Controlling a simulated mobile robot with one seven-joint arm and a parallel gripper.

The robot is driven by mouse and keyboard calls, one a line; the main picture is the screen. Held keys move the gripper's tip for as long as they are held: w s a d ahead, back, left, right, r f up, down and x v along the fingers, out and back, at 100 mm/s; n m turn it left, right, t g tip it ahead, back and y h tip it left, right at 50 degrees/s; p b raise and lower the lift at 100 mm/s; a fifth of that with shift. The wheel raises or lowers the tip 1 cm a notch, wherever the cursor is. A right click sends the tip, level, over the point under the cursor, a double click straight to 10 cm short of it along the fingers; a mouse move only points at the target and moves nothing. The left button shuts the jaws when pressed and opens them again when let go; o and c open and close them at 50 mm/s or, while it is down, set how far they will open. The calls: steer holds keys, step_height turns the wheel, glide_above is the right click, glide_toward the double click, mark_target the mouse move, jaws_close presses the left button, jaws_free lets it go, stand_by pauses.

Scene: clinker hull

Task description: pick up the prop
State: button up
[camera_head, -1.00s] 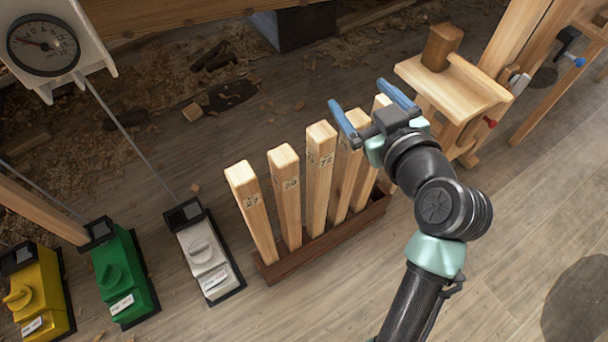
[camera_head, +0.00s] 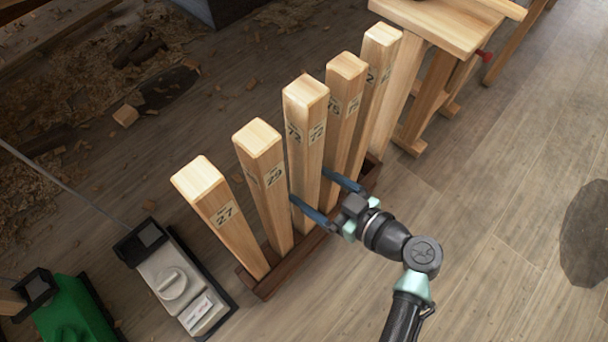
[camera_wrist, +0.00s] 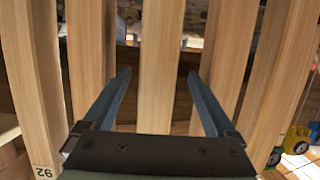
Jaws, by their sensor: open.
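Several pale wooden props stand upright in a row, leaning slightly, in a dark wooden rack (camera_head: 290,268). Labels show on them: the prop marked 27 (camera_head: 218,212), the prop marked 29 (camera_head: 262,175), the prop marked 72 (camera_head: 305,120) and the prop marked 75 (camera_head: 343,95); the farthest prop (camera_head: 377,65) has a partly hidden label. My gripper (camera_head: 311,186) is open and level at the middle prop, 72. In the wrist view that prop (camera_wrist: 160,60) lies centred between my two fingers (camera_wrist: 159,76), with a gap on each side. I cannot tell how deep it sits between them.
A grey-white box with a knob (camera_head: 172,282) and a green one (camera_head: 70,315) stand on the floor at left. A wooden trestle (camera_head: 440,30) stands at the back right. Shavings litter the floor at upper left.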

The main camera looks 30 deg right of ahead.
steer(key=b+x, duration=0.3)
steer(key=x, duration=0.3)
steer(key=shift+w+f, duration=0.1)
steer(key=shift+w, duration=0.15)
steer(key=shift+d, duration=0.1)
jaws_close()
stand_by(0.3)
